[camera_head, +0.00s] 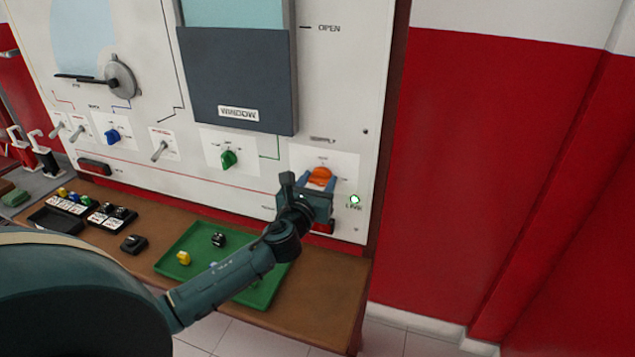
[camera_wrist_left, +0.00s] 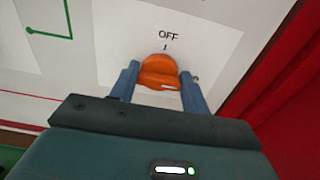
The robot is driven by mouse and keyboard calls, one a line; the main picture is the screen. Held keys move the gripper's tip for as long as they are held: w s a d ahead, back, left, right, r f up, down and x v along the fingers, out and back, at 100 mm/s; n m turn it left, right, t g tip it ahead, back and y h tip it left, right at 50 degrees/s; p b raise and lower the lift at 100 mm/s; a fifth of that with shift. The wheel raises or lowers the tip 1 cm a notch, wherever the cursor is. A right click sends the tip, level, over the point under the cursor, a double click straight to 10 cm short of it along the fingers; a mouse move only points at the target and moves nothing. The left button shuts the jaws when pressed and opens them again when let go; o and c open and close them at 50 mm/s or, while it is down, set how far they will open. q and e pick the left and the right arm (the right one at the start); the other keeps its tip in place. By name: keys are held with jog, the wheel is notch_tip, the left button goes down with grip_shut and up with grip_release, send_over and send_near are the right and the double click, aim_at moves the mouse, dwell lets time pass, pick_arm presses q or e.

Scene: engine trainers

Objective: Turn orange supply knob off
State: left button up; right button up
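The orange supply knob (camera_head: 320,177) is on a white plate at the lower right of the panel. In the left wrist view the orange knob (camera_wrist_left: 159,72) sits below the printed word OFF, with a short mark above it. My left gripper (camera_head: 318,183) is at the knob, with one blue finger on each side. In the left wrist view the fingers of the left gripper (camera_wrist_left: 158,80) are apart and flank the knob's lower part. I cannot tell whether they touch it. My right gripper is not in view.
A green knob (camera_head: 228,159) and a blue knob (camera_head: 112,136) are further left on the panel. Below is a wooden bench with a green tray (camera_head: 190,240) holding small yellow and black parts. A red wall (camera_head: 480,180) stands to the right.

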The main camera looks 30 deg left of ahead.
pick_arm(q)
jog(key=c, duration=0.4)
jog(key=shift+n, duration=0.3)
jog(key=n, duration=0.3)
jog(key=shift+a+n, duration=0.1)
jog(key=shift+n, duration=0.2)
jog(key=n, duration=0.3)
jog(key=shift+f+n, duration=0.1)
jog(key=shift+n, duration=0.2)
jog(key=n, duration=0.5)
jog(key=shift+a, duration=0.15)
jog(key=shift+f+n, duration=0.15)
jog(key=shift+n, duration=2.35)
jog(key=o, duration=1)
jog(key=shift+c, duration=0.2)
